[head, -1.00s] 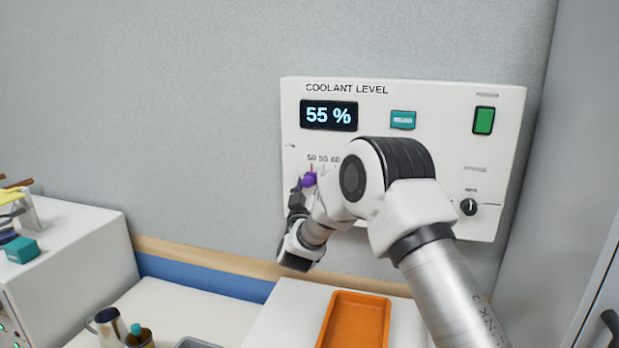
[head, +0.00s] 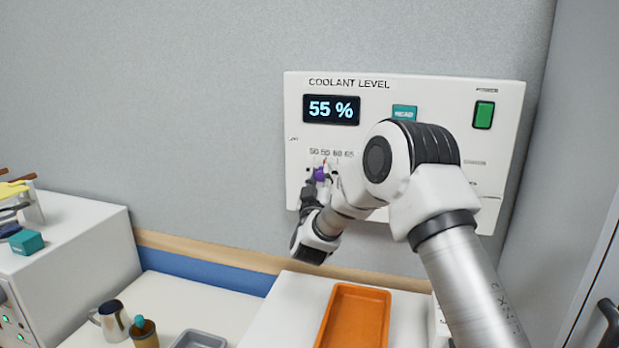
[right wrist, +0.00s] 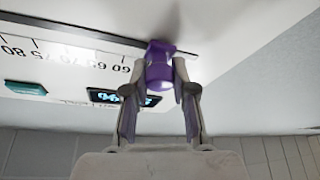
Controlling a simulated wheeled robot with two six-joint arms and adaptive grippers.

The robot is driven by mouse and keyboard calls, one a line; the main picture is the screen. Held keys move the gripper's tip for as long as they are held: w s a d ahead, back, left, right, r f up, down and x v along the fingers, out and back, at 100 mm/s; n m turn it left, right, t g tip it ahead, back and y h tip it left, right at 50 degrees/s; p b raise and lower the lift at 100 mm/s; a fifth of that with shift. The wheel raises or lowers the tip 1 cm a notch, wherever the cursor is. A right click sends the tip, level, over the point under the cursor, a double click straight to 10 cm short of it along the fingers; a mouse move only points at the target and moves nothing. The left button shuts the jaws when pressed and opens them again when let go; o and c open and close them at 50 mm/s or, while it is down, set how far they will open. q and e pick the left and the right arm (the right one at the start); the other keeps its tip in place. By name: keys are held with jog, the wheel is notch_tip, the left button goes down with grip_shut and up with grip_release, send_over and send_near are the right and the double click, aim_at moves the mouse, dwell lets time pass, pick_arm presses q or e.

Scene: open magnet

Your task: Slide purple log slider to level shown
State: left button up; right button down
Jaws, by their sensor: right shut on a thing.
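The purple slider knob (head: 320,174) sits on the scale of the white coolant panel (head: 440,90). Its small red pointer is close to the 55 mark, near the left end of the scale. The panel's display (head: 331,109) reads 55 %. My right gripper (head: 314,186) is shut on the knob. The right wrist view shows the purple knob (right wrist: 159,72) between the two fingers of the right gripper (right wrist: 160,88). My right arm hides the right part of the scale in the head view. My left gripper is not in view.
The panel also carries a teal button (head: 404,112) and a green switch (head: 483,115). Below are an orange tray (head: 357,292), a grey tray (head: 199,340), a mug (head: 112,320) and a brown cup (head: 143,333). The wall left of the panel is clear.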

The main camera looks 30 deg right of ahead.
jog(key=shift+s+d+r, duration=0.15)
jog(key=shift+s+d, duration=0.1)
jog(key=shift+d, duration=0.05)
jog(key=c, duration=0.9)
grip_release()
jog(key=shift+w, duration=0.1)
jog(key=shift+c, duration=0.2)
jog(key=shift+w+d+f, duration=0.25)
jog(key=shift+d+f, duration=0.1)
jog(key=v, duration=1.2)
